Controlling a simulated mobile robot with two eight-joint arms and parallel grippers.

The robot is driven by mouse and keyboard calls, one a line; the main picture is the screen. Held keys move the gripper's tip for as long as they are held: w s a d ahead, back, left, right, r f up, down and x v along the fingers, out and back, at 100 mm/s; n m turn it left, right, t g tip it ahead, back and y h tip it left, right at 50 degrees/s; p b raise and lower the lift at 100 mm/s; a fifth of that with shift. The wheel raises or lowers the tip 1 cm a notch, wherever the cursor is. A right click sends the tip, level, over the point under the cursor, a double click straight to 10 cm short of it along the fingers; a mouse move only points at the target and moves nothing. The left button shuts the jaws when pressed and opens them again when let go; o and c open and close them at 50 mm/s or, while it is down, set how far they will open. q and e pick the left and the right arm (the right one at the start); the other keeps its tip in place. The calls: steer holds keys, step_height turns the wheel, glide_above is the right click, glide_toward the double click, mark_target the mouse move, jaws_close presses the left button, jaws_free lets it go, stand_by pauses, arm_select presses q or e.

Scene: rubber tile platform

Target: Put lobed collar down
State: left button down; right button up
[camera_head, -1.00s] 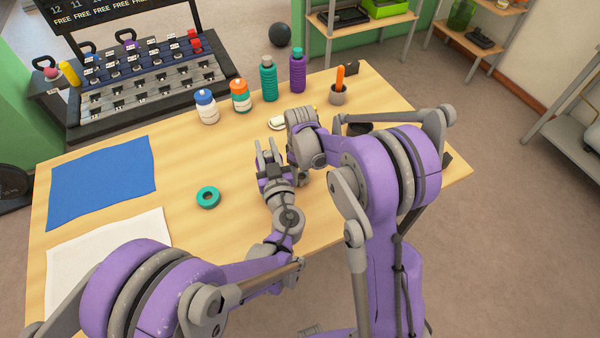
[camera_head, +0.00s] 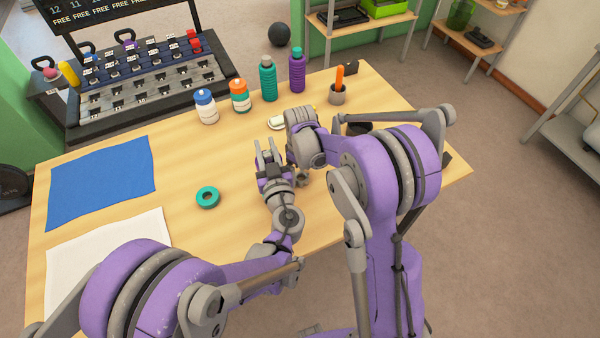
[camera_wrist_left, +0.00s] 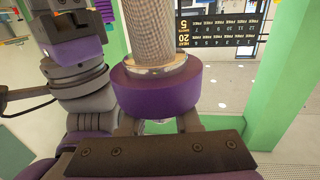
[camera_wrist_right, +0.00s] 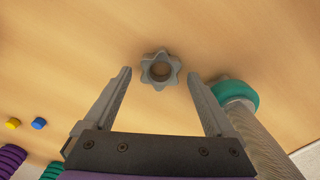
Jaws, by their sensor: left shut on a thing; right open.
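The grey lobed collar (camera_wrist_right: 161,69) lies on the wooden table (camera_wrist_right: 100,40) in the right wrist view. My right gripper (camera_wrist_right: 160,76) is open, with a finger on either side of the collar and clear gaps to both. In the head view my arms hide the right gripper. My left gripper (camera_head: 266,150) is shut at the purple end (camera_wrist_left: 157,92) of a knurled metal bar (camera_wrist_left: 155,35), best seen in the left wrist view. That bar (camera_wrist_right: 262,143) also crosses the lower right of the right wrist view.
A teal ring (camera_head: 208,197) lies left of my left gripper. Blue (camera_head: 105,180) and white (camera_head: 110,240) cloths cover the table's left. Several bottles, including a purple one (camera_head: 297,70), and a grey cup (camera_head: 337,95) stand along the back. Table between the teal ring and bottles is clear.

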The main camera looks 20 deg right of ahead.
step_height(320, 180, up, 12)
steer(key=shift+f, duration=0.2)
stand_by(0.4)
steer(key=shift+o, duration=0.5)
steer(key=s+d+f+m+t+y, duration=0.1)
steer(key=s+d+m+t, duration=0.1)
steer(key=m, duration=1.6)
steer(key=s+d+f+m+t+y, duration=0.1)
steer(key=s+m+t, duration=0.15)
steer(key=m, duration=1.55)
steer(key=shift+g, duration=0.35)
steer(key=x, duration=1.1)
steer(key=shift+s+a, duration=0.1)
steer(key=shift+a, duration=0.1)
